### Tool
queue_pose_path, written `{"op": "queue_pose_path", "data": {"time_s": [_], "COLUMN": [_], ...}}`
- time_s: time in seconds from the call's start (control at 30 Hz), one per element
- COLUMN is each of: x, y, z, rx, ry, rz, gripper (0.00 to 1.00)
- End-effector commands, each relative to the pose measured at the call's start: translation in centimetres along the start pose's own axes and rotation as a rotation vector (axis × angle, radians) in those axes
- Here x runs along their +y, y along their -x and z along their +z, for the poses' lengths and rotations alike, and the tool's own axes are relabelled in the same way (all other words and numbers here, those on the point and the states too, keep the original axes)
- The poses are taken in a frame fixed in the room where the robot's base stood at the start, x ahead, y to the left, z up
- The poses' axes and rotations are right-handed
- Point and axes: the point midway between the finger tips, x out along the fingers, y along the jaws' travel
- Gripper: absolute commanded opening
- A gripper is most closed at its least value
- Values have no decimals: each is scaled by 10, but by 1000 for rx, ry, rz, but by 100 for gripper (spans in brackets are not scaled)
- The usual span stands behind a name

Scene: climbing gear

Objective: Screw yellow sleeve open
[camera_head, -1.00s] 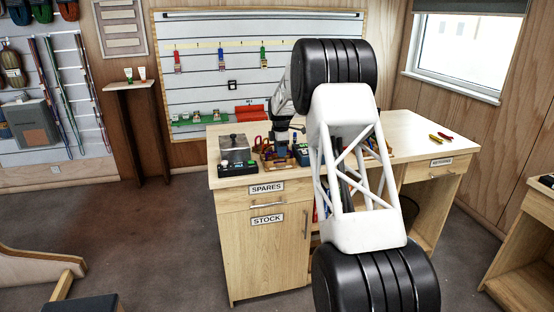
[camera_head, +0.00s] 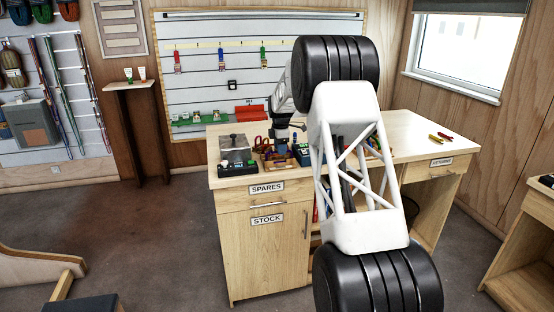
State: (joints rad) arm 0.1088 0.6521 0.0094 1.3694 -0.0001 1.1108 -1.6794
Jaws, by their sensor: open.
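I cannot make out a yellow sleeve for certain. A tray of coloured gear (camera_head: 283,161) sits on the workbench, partly hidden behind my arm. My gripper (camera_head: 281,148) points down over this tray, small and dark in the picture. It is open, and the fingertips are hard to separate from the gear below. I cannot tell whether they touch anything. A small yellow item (camera_head: 435,138) lies on the right of the bench, apart from my gripper.
A grey block device (camera_head: 235,147) stands left of the tray. A red item (camera_head: 446,135) lies near the yellow one. The wall board (camera_head: 320,60) behind holds red, blue and green hanging pieces.

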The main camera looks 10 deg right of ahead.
Motion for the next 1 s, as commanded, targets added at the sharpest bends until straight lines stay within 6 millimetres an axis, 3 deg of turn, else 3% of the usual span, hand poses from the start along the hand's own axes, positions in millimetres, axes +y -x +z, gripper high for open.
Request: {"op": "queue_pose_path", "data": {"time_s": [1.0], "x": [-11], "y": [-1], "z": [0], "rx": [0], "ry": [0], "rz": [0], "gripper": [47]}}
